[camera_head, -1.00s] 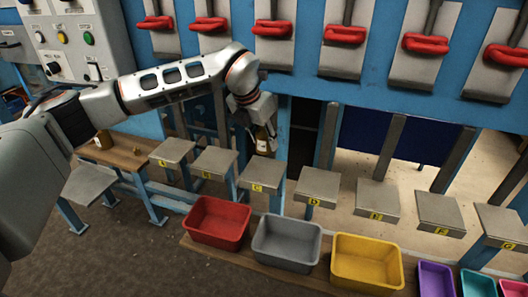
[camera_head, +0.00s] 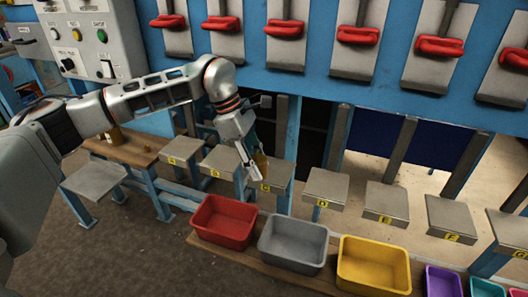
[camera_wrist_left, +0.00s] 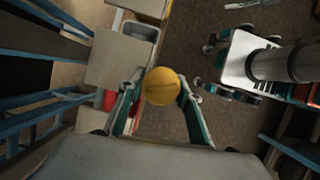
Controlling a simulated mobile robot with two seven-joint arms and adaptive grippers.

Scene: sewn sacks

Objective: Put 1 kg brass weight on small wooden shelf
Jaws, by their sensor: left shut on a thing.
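My left gripper (camera_head: 254,170) is shut on a yellow-gold thing, which looks like the brass weight (camera_head: 261,161). It is held in the air, in front of the lettered stand C (camera_head: 277,172) in the head view. In the left wrist view the weight (camera_wrist_left: 161,86) shows as a round yellow shape between the two fingers. Its marking cannot be read. A low wooden bench or shelf (camera_head: 139,154) stands at the left, with a small brown thing (camera_head: 114,136) on it; the held weight is well to its right. My right gripper is not in view.
Several grey lettered stands run in a row across the scene. Red (camera_head: 223,221), grey (camera_head: 293,243) and yellow (camera_head: 373,265) bins stand in front of them. A control box (camera_head: 90,45) and red-handled levers are on the blue frame behind. Floor is open at the lower left.

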